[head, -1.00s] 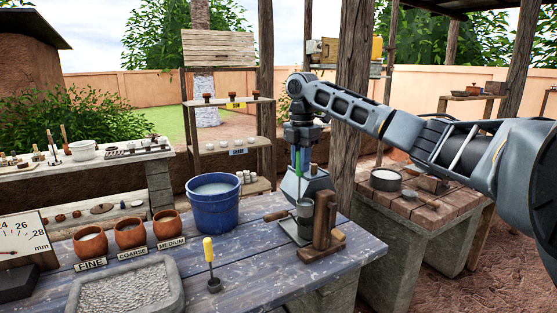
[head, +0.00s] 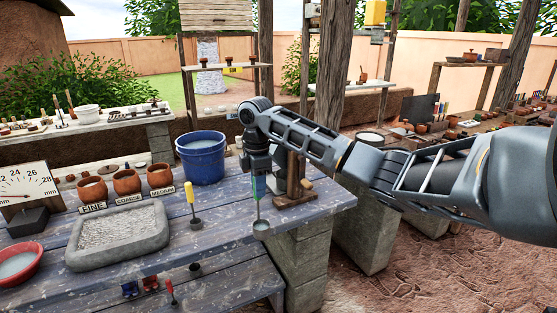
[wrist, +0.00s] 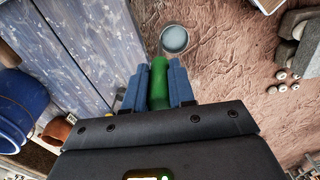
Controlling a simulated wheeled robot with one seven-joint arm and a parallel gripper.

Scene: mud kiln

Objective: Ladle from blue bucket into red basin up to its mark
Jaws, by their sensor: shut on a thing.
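My gripper (head: 257,178) is shut on the green handle (wrist: 160,85) of a ladle. The ladle hangs upright, and its small grey cup (head: 261,228) shows near the table's front edge. In the wrist view the cup (wrist: 174,39) appears over the dirt ground just past the table edge, with a pale surface inside. The blue bucket (head: 201,165) of pale liquid stands on the table behind and left of my gripper; part of it shows in the wrist view (wrist: 18,110). The red basin (head: 20,277), with pale liquid in it, is at the far left, cut by the frame. Its mark cannot be made out.
A stone tray (head: 118,252) of gravel lies between basin and ladle. A yellow-handled ladle (head: 188,190) stands near it. Labelled clay pots (head: 126,183) and a dial gauge (head: 28,183) stand behind. A wooden stand (head: 295,185) is just right of my gripper.

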